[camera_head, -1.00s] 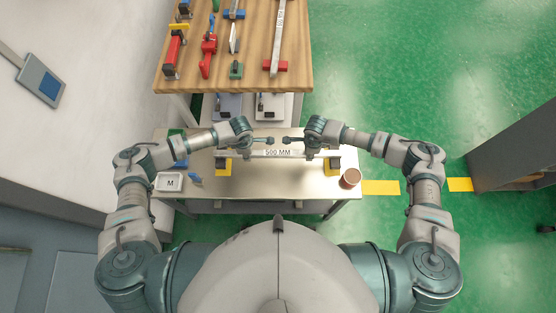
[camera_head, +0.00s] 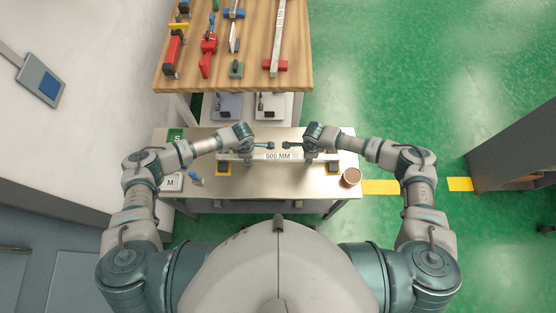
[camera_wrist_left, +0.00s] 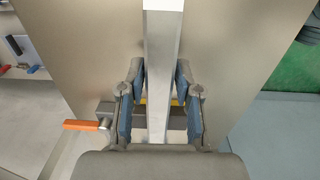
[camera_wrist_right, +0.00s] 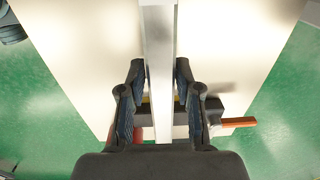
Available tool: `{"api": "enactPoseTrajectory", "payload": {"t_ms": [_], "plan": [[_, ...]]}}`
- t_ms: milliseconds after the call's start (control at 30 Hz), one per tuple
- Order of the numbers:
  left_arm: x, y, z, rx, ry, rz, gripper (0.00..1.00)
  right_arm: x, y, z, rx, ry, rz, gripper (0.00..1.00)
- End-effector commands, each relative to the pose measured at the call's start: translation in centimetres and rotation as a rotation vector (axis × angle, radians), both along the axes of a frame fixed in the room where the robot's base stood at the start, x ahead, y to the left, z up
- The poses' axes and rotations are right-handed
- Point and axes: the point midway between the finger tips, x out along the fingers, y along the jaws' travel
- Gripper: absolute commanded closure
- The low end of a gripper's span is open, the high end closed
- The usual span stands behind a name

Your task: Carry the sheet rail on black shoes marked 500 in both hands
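The sheet rail (camera_head: 278,156) is a long pale bar labelled 500 MM, lying across the bench in the head view. Its ends are at a left black shoe (camera_head: 223,168) and a right black shoe (camera_head: 333,168), each with a yellow patch. My left gripper (camera_head: 256,146) and right gripper (camera_head: 300,146) are over the rail, inside the shoes. In the left wrist view my left fingers (camera_wrist_left: 160,85) are apart on either side of the rail (camera_wrist_left: 164,40). In the right wrist view my right fingers (camera_wrist_right: 158,85) straddle the rail (camera_wrist_right: 159,40) likewise, with gaps showing.
The metal bench (camera_head: 270,190) holds a white tray marked M (camera_head: 170,183) at left and a reddish cup (camera_head: 350,177) at right. A wooden tool table (camera_head: 250,70) stands behind. Orange handles show beside the left shoe (camera_wrist_left: 82,125) and right shoe (camera_wrist_right: 238,122). Green floor is free at right.

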Motion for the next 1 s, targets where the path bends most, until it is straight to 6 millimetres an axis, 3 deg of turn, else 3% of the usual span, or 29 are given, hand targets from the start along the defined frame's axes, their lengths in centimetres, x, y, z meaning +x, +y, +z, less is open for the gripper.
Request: {"api": "enactPoseTrajectory", "payload": {"t_ms": [600,767,1000], "plan": [[0.1,0.0,0.5,-0.001,-0.001,0.001,0.48,0.1,0.0,0.1,0.0,-0.001,-0.001,0.48],[0.1,0.0,2.9,-0.002,-0.003,0.0,0.48,0.1,0.0,0.1,0.0,-0.001,-0.001,0.48],[0.0,0.1,8.3,-0.001,-0.002,0.0,0.48,0.1,0.0,0.1,0.0,-0.001,-0.001,0.48]]}}
